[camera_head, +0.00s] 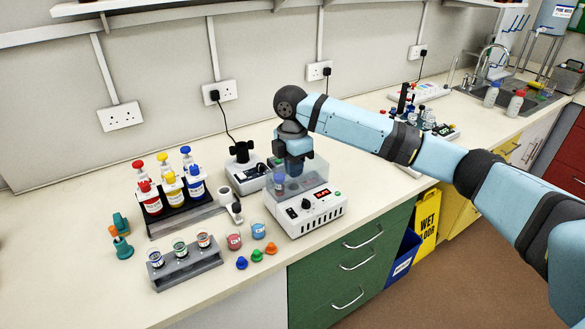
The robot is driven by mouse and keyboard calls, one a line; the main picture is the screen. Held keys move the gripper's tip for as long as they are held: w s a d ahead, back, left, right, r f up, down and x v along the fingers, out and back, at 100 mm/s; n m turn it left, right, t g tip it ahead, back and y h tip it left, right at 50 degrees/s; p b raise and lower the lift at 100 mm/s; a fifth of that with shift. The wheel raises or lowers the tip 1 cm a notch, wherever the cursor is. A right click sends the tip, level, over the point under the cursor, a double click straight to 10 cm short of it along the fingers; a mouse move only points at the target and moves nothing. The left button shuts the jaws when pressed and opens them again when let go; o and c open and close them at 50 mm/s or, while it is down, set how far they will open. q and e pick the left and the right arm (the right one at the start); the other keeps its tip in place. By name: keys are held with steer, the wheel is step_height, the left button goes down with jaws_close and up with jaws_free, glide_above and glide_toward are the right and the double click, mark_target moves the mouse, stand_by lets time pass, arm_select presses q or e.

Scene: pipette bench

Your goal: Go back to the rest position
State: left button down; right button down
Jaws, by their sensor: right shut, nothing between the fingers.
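My right arm comes in from the right, and its gripper (294,164) points down over a white device (322,208) with a red display and a clear box-shaped cover. The gripper is shut, with nothing seen in it. Its fingertips are partly hidden at the clear cover, and I cannot tell whether they touch it. A bluish upright item (279,180) shows through the cover's left side. My left gripper is not in view.
Left of the device stand a rack (175,221) with red, yellow and blue capped bottles and a grey rack (187,268) with small vials. Two small cups and several coloured stoppers lie in front.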

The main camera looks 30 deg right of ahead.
steer(key=s+a+f+m+t+y+p, duration=0.1)
steer(key=s+a+f+m+t+y, duration=0.1)
steer(key=s+a+f, duration=0.35)
steer(key=s+a+f+m+t+y, duration=0.2)
steer(key=a+f, duration=0.4)
steer(key=f, duration=0.3)
steer(key=s+a+f+m+t+y+p, duration=0.1)
steer(key=s+a+f+m+t+y, duration=0.15)
steer(key=s+a+f, duration=0.35)
steer(key=s+d+f+m+t+h, duration=0.1)
steer(key=s+d+f+m, duration=0.1)
steer(key=s, duration=0.3)
steer(key=s+d+f+m+t+h, duration=0.1)
steer(key=s+d+f+m+t, duration=0.1)
steer(key=s+m, duration=0.2)
steer(key=s+d+f+m+t+h, duration=0.1)
steer(key=s+d+f+m+t, duration=0.1)
steer(key=s, duration=0.6)
steer(key=shift+s+d+m+p, duration=0.2)
steer(key=shift+d+m+p, duration=0.15)
steer(key=shift+d+m, duration=0.25)
steer(key=c, duration=1.8)
jaws_free()
steer(key=shift+a+t, duration=0.1)
steer(key=shift+t, duration=0.15)
steer(key=shift+c, duration=0.2)
